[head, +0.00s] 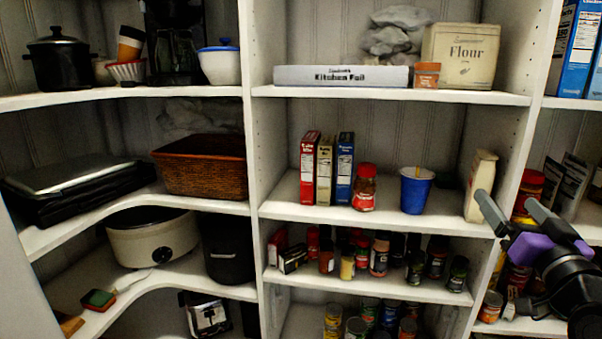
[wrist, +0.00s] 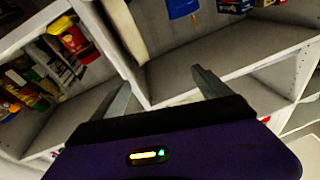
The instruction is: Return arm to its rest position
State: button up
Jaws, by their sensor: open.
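My gripper (head: 510,213) is at the right of the head view, in front of the upright panel between the middle and right shelves. Its two grey fingers are apart, with nothing between them. The fingers also show apart in the wrist view (wrist: 162,90). In the head view, one finger overlaps the edge of a cream bag (head: 481,184) on the middle shelf; I cannot tell whether they touch. My arm comes in from the lower right and hides part of the right-hand shelves.
A blue cup (head: 416,190), a red-lidded jar (head: 364,188) and several thin boxes (head: 325,170) stand on the middle shelf (head: 290,207). Spice jars (head: 379,255) crowd the shelf below. A flour box (head: 461,55) stands above. The upright panel (head: 519,110) is close to my gripper.

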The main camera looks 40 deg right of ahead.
jog(key=w+a+f+n+t+y, duration=0.1)
jog(key=a+f+n+y, duration=0.1)
jog(key=a+f, duration=0.75)
jog(key=a+f+n+t+y, duration=0.1)
jog(key=a+f+y, duration=0.1)
jog(key=a+f, duration=0.75)
jog(key=s+a+f+n+y, duration=0.2)
jog(key=s+a+f+y, duration=0.1)
jog(key=a, duration=0.4)
jog(key=s+a+f+n+g+y, duration=0.1)
jog(key=s+a+f+n+y, duration=0.2)
jog(key=s+a, duration=0.3)
jog(key=s+a+f+n+y, duration=0.2)
jog(key=s+a+f+y, duration=0.1)
jog(key=a, duration=0.6)
jog(key=shift+s+f+n+g+y, duration=0.15)
jog(key=shift+s+n+g+y, duration=0.15)
jog(key=shift+s+g+y, duration=0.25)
jog(key=shift+s, duration=0.1)
